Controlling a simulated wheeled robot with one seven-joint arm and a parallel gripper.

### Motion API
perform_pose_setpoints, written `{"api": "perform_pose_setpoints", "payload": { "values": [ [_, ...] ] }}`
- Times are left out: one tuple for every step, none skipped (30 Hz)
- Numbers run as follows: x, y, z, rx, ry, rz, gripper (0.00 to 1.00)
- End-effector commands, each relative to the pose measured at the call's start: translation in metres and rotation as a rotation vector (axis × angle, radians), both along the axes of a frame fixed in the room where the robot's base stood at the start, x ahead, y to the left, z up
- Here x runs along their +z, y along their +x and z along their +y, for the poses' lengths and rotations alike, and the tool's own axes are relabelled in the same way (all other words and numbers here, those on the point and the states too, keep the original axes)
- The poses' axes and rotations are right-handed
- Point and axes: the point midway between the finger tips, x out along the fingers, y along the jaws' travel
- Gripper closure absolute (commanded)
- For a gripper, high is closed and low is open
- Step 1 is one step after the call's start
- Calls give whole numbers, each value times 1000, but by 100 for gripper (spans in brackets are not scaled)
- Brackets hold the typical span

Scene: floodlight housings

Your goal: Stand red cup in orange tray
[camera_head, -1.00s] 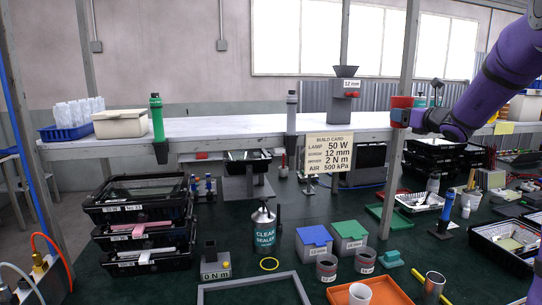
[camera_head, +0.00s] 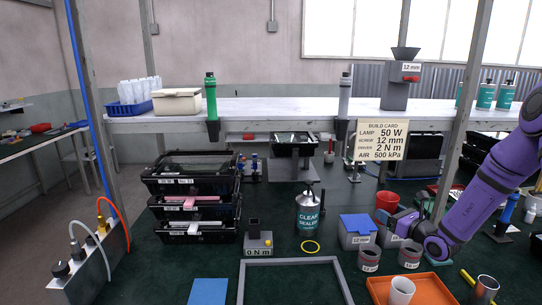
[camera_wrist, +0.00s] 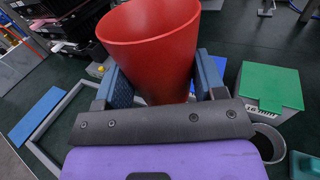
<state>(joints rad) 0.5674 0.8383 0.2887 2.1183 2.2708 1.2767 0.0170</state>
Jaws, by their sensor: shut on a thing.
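The red cup (camera_head: 387,201) is held by my gripper (camera_head: 396,221), above the bench near the lidded boxes. In the wrist view the red cup (camera_wrist: 150,40) sits between the two blue finger pads (camera_wrist: 165,82), its open rim facing up and toward the camera; its base is hidden by my gripper. The orange tray (camera_head: 436,290) lies on the bench at the bottom edge of the head view, in front of and below my gripper, partly cut off. A white cup (camera_head: 402,287) stands in it. The tray does not show in the wrist view.
A green-lidded box (camera_wrist: 272,88) is beside my gripper. A grey frame (camera_head: 292,263) lies further left.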

Motion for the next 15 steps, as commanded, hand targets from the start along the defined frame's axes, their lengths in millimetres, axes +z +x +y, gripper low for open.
{"api": "perform_pose_setpoints", "payload": {
  "values": [
    [-19, -7, 13, 9, 7, 9, 62],
    [-28, -11, 21, 13, 7, 8, 62],
    [-38, -17, 30, 18, 6, 8, 62],
    [-46, -21, 36, 21, 6, 9, 62],
    [-52, -24, 42, 23, 6, 8, 62],
    [-60, -29, 50, 25, 6, 6, 62],
    [-65, -32, 54, 25, 4, 7, 62],
    [-70, -35, 59, 25, 3, 6, 62],
    [-75, -39, 64, 26, 4, 5, 62],
    [-78, -41, 67, 27, 3, 4, 62],
    [-80, -43, 70, 27, 3, 3, 62],
    [-83, -45, 73, 27, 1, 2, 62],
    [-85, -47, 74, 26, 1, 3, 62],
    [-87, -48, 76, 23, 1, 3, 62],
    [-89, -50, 77, 17, 2, 3, 62]
  ]
}}
